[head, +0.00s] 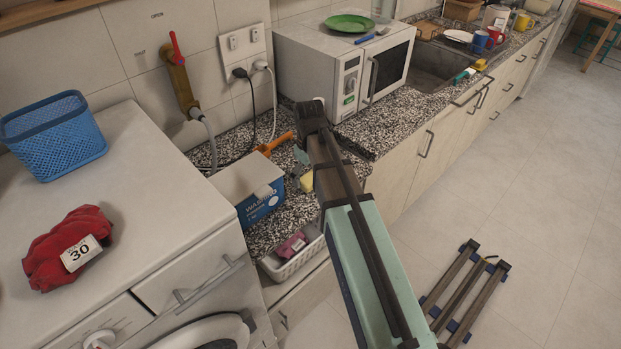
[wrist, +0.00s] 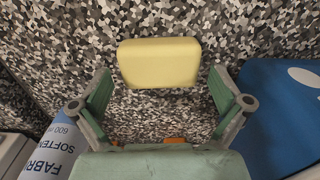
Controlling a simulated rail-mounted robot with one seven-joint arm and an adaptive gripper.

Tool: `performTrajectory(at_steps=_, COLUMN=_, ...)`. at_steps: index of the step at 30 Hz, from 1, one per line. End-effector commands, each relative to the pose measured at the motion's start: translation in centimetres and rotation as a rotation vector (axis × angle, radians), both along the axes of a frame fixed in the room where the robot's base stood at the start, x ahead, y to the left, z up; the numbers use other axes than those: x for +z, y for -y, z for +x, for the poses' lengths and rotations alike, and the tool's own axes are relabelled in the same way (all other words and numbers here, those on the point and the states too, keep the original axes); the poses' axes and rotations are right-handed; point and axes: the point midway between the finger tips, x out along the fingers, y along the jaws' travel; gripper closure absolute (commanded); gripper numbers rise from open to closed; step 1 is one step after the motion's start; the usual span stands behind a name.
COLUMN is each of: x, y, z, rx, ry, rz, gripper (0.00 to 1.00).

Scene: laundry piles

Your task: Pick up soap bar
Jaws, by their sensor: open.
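The soap bar (wrist: 159,63) is a pale yellow rounded block lying flat on the speckled counter in the wrist view. In the head view a small part of the yellow bar (head: 307,181) shows beside my arm, right of the washing powder box. My gripper (wrist: 162,95) is open and empty in the wrist view. Its two green-padded fingers stand apart on either side of the bar's lower part, and the bar lies just beyond them, apart from both. In the head view my arm hides most of the gripper.
A blue-and-white washing powder box (head: 259,192) stands close by; a blue surface (wrist: 280,105) lies right in the wrist view. A fabric softener container (wrist: 62,150) is at left. A white basket (head: 296,262) with a pink item sits in front. The microwave (head: 318,68) stands behind.

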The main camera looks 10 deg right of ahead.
Motion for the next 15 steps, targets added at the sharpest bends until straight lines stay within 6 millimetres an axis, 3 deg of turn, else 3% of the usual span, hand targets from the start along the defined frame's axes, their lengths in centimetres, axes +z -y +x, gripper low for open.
performTrajectory(at_steps=12, x=-1.10, y=0.01, z=-0.02, rx=0.000, ry=0.000, rz=0.000, gripper=0.00)
performTrajectory(at_steps=15, x=-1.09, y=0.01, z=-0.02, rx=0.000, ry=0.000, rz=0.000, gripper=0.35)
